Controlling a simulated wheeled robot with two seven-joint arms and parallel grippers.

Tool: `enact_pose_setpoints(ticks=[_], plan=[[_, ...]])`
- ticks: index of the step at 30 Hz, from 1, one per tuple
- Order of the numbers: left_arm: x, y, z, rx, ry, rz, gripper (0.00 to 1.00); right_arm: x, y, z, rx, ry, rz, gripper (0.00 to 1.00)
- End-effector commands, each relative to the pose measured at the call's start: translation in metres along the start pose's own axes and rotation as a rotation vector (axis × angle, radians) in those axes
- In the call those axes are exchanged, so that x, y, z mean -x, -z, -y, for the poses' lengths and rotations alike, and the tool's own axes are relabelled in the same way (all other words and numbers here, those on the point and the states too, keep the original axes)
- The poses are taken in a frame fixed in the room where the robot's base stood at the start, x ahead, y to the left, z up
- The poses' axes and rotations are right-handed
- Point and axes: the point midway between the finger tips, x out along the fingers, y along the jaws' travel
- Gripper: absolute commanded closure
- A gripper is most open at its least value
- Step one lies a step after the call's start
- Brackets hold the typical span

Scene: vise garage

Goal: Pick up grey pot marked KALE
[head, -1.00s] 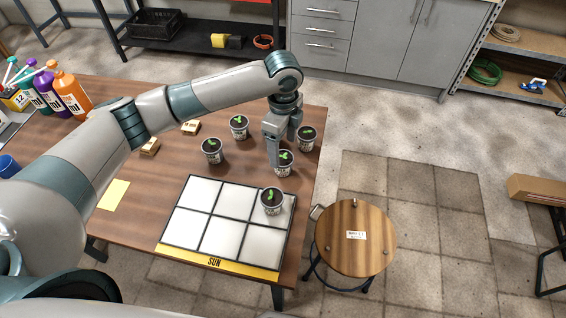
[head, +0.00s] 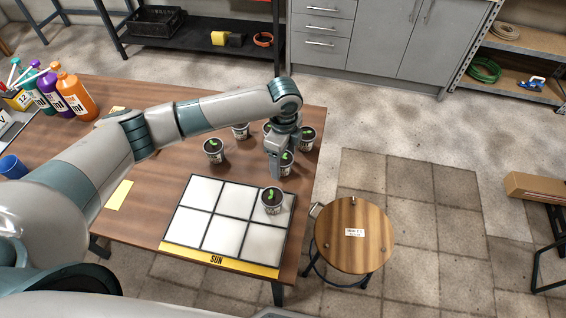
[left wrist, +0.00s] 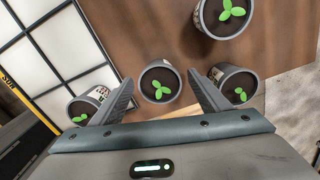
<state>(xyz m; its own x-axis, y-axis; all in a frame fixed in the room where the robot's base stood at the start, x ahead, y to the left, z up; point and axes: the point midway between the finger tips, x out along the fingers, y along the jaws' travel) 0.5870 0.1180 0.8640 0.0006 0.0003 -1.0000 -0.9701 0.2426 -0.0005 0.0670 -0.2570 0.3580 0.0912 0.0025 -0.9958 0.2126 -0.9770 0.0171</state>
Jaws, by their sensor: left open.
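Several small grey pots with dark soil and green seedlings stand on the wooden table (head: 140,215). Their labels are too small or too turned to read, so I cannot tell which is KALE. My left gripper (head: 281,160) points down, open, at one grey pot (head: 287,168). In the left wrist view this pot (left wrist: 160,87) shows between the two finger tips, with gaps to both. Other pots stand near it: one at its upper right (head: 307,142), one to the left (head: 213,155), and one (head: 240,135) partly behind my arm. My right gripper is out of view.
A white gridded tray marked SUN (head: 217,261) lies at the table's front, with one pot (head: 271,207) in its upper right cell. A round stool (head: 353,245) stands right of the table. Bottles (head: 73,92) and a blue cup (head: 12,167) are at the left.

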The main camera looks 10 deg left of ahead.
Motion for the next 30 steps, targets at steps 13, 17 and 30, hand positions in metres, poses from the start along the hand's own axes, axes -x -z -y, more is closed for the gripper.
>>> enact_pose_setpoints(ticks=[13, 17, 30], plan=[[0.001, 0.000, 0.000, 0.000, 0.000, 0.000, 0.78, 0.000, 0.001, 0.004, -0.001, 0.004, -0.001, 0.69], [0.001, 0.000, 0.000, 0.000, 0.001, 0.000, 0.78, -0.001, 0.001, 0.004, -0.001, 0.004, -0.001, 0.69], [0.042, 0.005, 0.002, -0.003, 0.004, -0.002, 0.78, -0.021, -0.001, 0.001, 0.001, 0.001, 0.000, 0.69]])
